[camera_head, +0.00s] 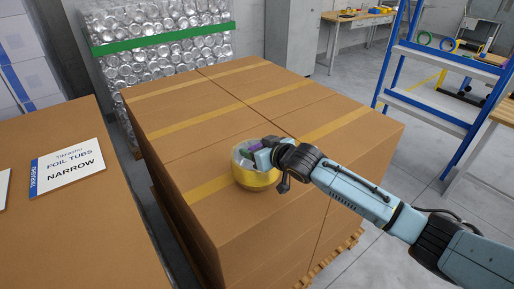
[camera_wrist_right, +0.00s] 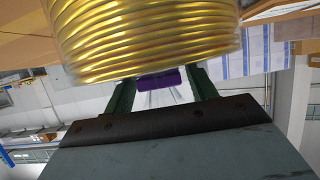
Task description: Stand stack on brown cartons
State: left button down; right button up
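The stack of gold foil tubs (camera_head: 257,179), in clear wrap, is at the near part of the brown cartons' top (camera_head: 225,115). It looks upright, but I cannot tell whether its base touches the cardboard. In the right wrist view its ridged gold side (camera_wrist_right: 145,40) fills the top. My right gripper (camera_head: 262,150) is at the upper right of the stack. Its two fingers (camera_wrist_right: 160,80) look closed on a purple piece (camera_wrist_right: 158,79) at the end of the stack. My left gripper is not in view.
At left is another brown surface (camera_head: 60,220) with a "FOIL TUBS NARROW" sign (camera_head: 68,168). Silver tubs under a green band (camera_head: 160,38) stand behind the cartons. A blue ladder-like frame (camera_head: 430,110) stands at right. The cartons' far top is clear.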

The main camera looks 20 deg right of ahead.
jog(key=shift+o, duration=0.3)
jog(key=shift+r, duration=0.1)
jog(key=shift+s+r, duration=0.1)
jog(key=v, duration=1.1)
jog(key=shift+s+d+r, duration=0.2)
jog(key=shift+s, duration=0.1)
